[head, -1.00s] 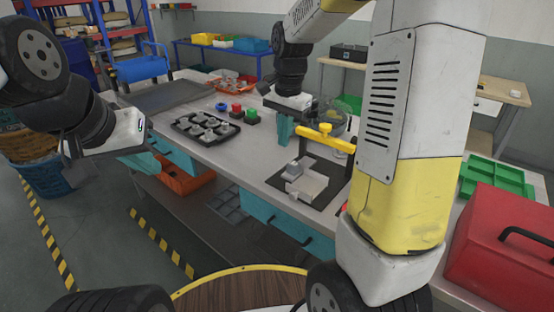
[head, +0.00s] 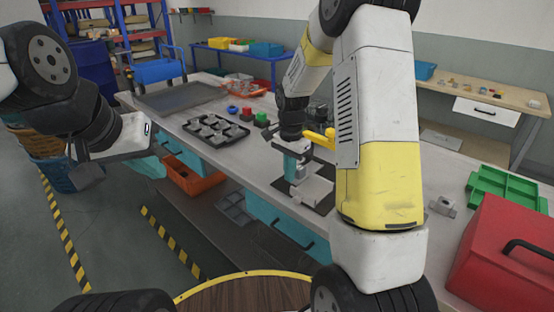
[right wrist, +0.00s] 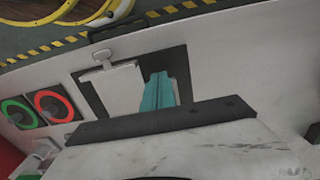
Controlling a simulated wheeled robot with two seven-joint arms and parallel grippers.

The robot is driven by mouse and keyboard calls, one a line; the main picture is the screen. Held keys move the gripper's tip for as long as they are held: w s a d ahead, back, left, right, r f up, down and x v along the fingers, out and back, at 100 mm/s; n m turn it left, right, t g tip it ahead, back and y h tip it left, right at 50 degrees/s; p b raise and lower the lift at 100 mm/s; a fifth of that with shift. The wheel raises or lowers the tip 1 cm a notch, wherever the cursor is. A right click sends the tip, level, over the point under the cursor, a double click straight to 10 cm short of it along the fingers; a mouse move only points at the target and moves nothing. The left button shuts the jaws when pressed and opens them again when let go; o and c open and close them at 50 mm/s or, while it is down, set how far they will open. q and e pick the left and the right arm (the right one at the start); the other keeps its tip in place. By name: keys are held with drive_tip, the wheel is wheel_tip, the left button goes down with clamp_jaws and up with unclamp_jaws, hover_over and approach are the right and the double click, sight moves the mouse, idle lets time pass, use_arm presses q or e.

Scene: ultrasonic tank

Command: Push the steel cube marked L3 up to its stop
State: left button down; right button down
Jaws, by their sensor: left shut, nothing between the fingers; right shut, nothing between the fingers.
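A pale grey fixture block (head: 312,188) lies on a black mat on the bench, and it also shows in the right wrist view (right wrist: 122,88). My right gripper (head: 294,177) is shut and points down at the fixture's left end; its teal fingers also show in the right wrist view (right wrist: 165,92). The small steel cube there is mostly hidden by the gripper. No L3 marking is readable, and I cannot tell whether the fingers touch the cube. My left gripper (head: 150,168) is shut and empty, off the bench's front edge at left.
A yellow clamp arm (head: 320,139) stands close behind the fixture. A black tray (head: 242,132) of several metal parts lies to the left. A grey metal block (head: 443,206), a green tray (head: 506,184) and a red toolbox (head: 500,262) are at right.

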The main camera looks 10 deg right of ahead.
drive_tip(key=shift+w+d, duration=0.55)
drive_tip(key=shift+d, duration=0.05)
drive_tip(key=shift+d, duration=0.1)
drive_tip(key=w+d, duration=0.3)
drive_tip(key=d, duration=0.1)
drive_tip(key=shift+w+d, duration=0.4)
